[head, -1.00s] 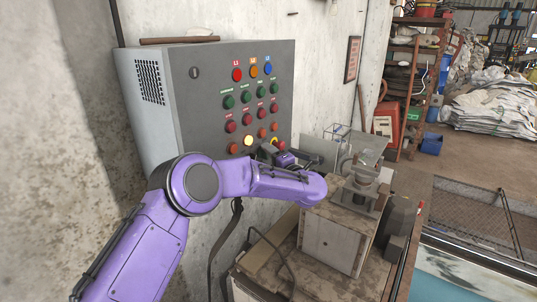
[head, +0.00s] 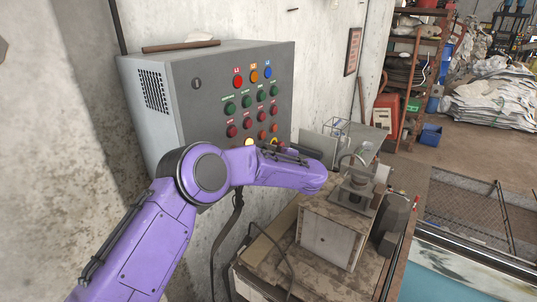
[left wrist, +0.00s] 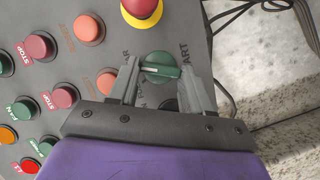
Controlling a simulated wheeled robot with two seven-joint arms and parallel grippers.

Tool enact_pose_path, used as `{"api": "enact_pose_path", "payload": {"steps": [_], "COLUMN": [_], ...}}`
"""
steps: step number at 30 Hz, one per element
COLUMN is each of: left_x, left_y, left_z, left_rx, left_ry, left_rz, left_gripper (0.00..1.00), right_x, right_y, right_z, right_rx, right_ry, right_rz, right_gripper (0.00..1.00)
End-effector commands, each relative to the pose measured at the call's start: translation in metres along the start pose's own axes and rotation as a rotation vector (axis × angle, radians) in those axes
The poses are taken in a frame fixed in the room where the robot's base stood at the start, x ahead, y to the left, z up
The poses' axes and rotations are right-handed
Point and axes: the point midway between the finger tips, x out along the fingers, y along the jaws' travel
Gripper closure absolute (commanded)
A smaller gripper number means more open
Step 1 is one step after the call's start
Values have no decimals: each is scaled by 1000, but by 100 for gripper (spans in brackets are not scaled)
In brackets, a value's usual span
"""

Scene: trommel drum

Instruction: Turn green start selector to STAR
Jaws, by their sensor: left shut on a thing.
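In the left wrist view the green start selector (left wrist: 160,66) is a round knob with a pale pointer line lying roughly sideways, toward the left of the picture. A START label (left wrist: 184,54) is partly visible to its right. Partly covered lettering is on its left. My left gripper (left wrist: 160,76) is shut on the selector, one finger on each side. In the head view my purple arm hides the selector and the fingertips. My right gripper is in neither current view.
The grey control panel (head: 183,108) carries rows of coloured buttons. A red emergency-stop button (left wrist: 142,8) on a yellow base is just above the selector in the left wrist view. A machine (head: 333,236) stands on the bench to the right of my forearm.

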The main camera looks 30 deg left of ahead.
Motion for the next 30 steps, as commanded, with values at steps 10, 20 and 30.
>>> {"api": "enact_pose_path", "payload": {"steps": [10, 20, 30], "left_x": [0, 0, -42], "left_y": [-1, 0, -3], "left_z": [0, 0, 3], "left_rx": [8, 7, 7], "left_ry": [-1, 0, -4], "left_rz": [-3, -2, 3], "left_gripper": [82, 26, 26], "right_x": [0, 0, 17], "right_y": [0, 0, -2], "right_z": [0, 0, 7], "right_rx": [0, 0, 0], "right_ry": [0, 0, 0], "right_rz": [0, 0, 0], "right_gripper": [100, 100, 100]}}
